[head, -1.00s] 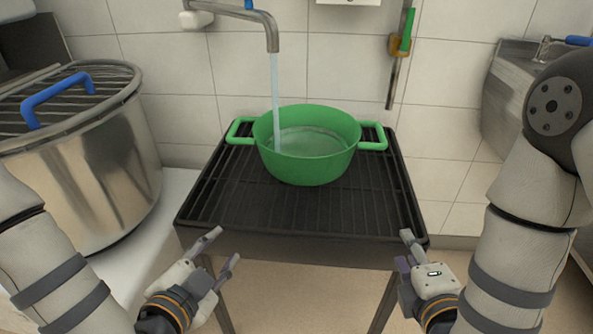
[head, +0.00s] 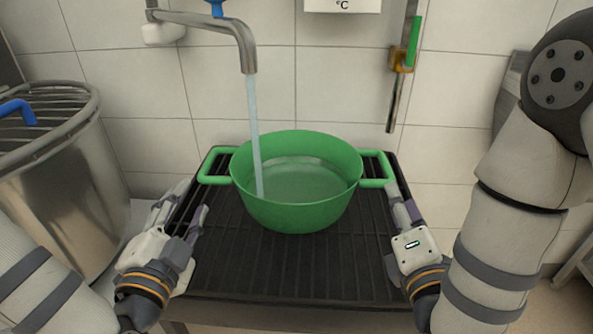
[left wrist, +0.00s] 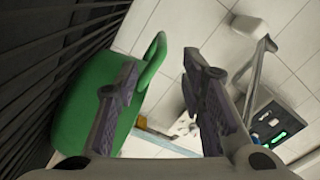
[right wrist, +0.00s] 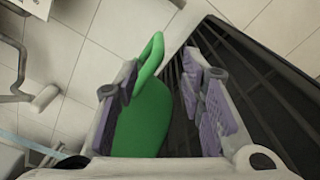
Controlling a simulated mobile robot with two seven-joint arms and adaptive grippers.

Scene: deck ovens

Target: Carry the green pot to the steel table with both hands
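The green pot (head: 297,212), with two side handles, stands upright on a black slatted stand. Water from the tap runs into it and lies inside. My left gripper (head: 192,203) is open and empty, low beside the left handle (head: 214,167). In the left wrist view, that handle (left wrist: 154,58) shows ahead between the spread fingers. My right gripper (head: 402,204) is open and empty, just below the right handle (head: 378,169). In the right wrist view, that handle (right wrist: 150,57) shows ahead between the fingers. I cannot make out the steel table for certain.
The black slatted stand (head: 290,275) has bare room in front of the pot. The tap (head: 246,50) hangs over the pot with its water stream. A large steel kettle (head: 65,190) with a blue handle stands close on the left. A tiled wall is behind.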

